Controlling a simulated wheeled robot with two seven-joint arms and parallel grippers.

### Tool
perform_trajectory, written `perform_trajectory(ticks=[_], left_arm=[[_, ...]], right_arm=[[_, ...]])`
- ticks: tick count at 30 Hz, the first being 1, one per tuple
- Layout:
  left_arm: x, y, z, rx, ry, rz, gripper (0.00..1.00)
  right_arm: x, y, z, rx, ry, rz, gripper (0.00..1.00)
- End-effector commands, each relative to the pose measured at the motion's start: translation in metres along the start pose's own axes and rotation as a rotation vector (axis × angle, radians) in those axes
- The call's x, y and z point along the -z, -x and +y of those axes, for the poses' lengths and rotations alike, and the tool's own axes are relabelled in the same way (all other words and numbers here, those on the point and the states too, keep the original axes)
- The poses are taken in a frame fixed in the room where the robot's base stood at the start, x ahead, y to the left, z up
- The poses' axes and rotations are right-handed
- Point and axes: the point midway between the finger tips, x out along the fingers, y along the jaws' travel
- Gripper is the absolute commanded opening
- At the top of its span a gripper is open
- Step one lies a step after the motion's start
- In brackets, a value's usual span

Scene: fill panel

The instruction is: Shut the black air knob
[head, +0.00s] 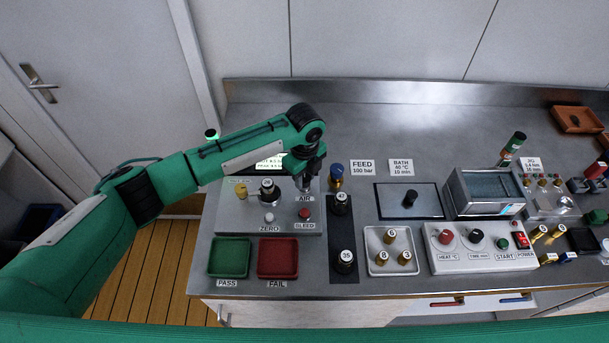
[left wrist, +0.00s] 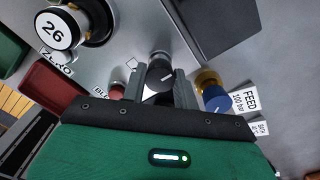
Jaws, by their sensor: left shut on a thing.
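The black air knob (left wrist: 160,74) shows in the left wrist view as a round dark cap with a pale pointer line. My left gripper (left wrist: 159,88) is shut on it, with one finger on each side. In the head view my left gripper (head: 304,183) points down at the panel (head: 235,222) just above the AIR label (head: 305,198). The gripper mostly hides the knob there. My right gripper is not in view.
A red BLEED button (head: 304,213) sits just below the knob, and a 26-marked fitting (left wrist: 75,27) stands to its left. A blue-topped brass part (head: 336,173) stands close on the right. Green (head: 231,256) and red (head: 278,257) trays lie in front.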

Motion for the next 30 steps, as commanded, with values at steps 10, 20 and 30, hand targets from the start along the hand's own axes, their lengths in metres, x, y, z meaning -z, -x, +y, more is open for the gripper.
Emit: perform_trajectory(ticks=[10, 20, 30], left_arm=[[0.0, 0.001, -0.001, 0.001, 0.0, -0.001, 0.51], [-0.001, 0.024, -0.001, 0.005, -0.001, -0.001, 0.51], [0.0, 0.101, -0.001, 0.005, 0.0, -0.003, 0.51]], right_arm=[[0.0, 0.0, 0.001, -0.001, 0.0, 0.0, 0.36], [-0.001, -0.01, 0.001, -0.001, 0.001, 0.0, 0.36], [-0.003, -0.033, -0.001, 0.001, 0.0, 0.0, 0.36]])
